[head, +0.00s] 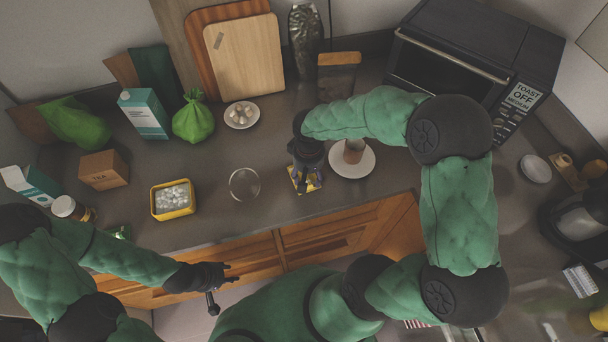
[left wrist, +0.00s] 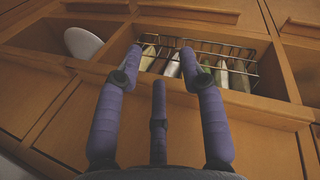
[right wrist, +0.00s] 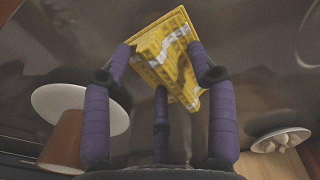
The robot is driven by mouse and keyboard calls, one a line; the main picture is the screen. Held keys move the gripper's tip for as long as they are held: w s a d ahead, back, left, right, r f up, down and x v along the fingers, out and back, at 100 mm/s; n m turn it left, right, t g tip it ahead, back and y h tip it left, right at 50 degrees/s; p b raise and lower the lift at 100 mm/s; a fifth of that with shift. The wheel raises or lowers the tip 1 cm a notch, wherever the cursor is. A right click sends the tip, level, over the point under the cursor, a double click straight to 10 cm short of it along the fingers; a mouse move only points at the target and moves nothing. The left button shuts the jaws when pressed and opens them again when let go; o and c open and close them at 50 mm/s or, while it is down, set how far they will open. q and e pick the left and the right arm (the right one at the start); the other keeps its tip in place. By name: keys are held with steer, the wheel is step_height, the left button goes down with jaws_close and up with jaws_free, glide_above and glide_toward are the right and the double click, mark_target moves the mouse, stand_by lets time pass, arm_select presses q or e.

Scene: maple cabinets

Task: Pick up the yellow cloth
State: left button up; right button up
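The yellow cloth (head: 294,172), patterned with white and grey, lies on the counter near its front edge, partly covered by my right gripper (head: 306,178) in the head view. In the right wrist view the cloth (right wrist: 168,60) is folded up into a ridge between the fingers of my right gripper (right wrist: 160,50). These fingers are apart on either side of it, and I see no firm grip. My left gripper (head: 226,280) is open and empty in front of the counter. In the left wrist view it (left wrist: 160,55) faces the wooden cabinet.
A white plate (head: 364,168) with a brown cup (head: 353,150) stands just right of the cloth. A clear glass bowl (head: 244,184) and a yellow tub (head: 172,199) stand to its left. A toaster oven (head: 445,75) is behind right. The counter between bowl and cloth is clear.

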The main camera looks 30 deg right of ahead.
jaws_close()
steer(key=shift+r, duration=0.5)
step_height(320, 180, up, 2)
steer(key=shift+r+p, duration=0.1)
steer(key=shift+p, duration=0.3)
steer(key=s+a+r+p, duration=0.2)
steer(key=s+a+r, duration=0.1)
steer(key=s+r, duration=0.6)
steer(key=s, duration=0.4)
steer(key=shift+s+a+r, duration=0.3)
steer(key=shift+r, duration=0.1)
